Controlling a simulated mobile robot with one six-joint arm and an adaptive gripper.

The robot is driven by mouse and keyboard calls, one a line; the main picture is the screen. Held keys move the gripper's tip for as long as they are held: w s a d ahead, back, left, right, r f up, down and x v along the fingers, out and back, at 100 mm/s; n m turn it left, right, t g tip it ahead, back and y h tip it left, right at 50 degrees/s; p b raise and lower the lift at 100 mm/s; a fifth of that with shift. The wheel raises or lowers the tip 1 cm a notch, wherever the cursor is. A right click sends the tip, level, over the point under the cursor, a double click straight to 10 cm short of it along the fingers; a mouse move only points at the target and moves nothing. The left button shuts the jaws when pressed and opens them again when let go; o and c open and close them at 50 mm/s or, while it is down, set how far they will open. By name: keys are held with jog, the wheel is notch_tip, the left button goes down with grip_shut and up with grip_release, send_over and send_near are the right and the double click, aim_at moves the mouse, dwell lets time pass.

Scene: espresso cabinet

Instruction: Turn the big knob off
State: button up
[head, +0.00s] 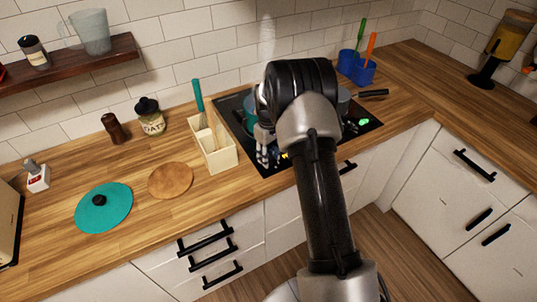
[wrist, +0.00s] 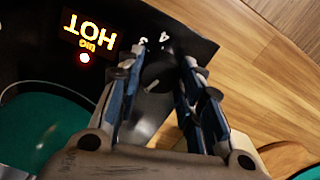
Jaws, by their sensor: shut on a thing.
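The big knob (wrist: 158,75) is a dark round knob with a pale pointer line on the black hob panel, with digits printed beside it. My gripper (wrist: 160,70) is around it in the wrist view, with one finger on each side, shut on it. A lit display (wrist: 90,33) beside it reads HOT and BIG, upside down, over a glowing red light. In the head view my gripper (head: 265,158) is at the front edge of the black hob (head: 228,106), and the knob cannot be made out there. My arm hides much of the hob.
A teal pot (wrist: 38,140) is beside my gripper on the hob. A wooden utensil box (head: 222,160) stands left of the hob. A teal lid (head: 103,210) and a round wooden board (head: 171,181) lie on the counter. Blue cups (head: 362,72) stand behind right.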

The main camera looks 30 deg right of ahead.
jog(key=shift+n, duration=1.9)
jog(key=o, duration=1.1)
jog(key=shift+c, duration=0.2)
notch_tip(320, 180, up, 12)
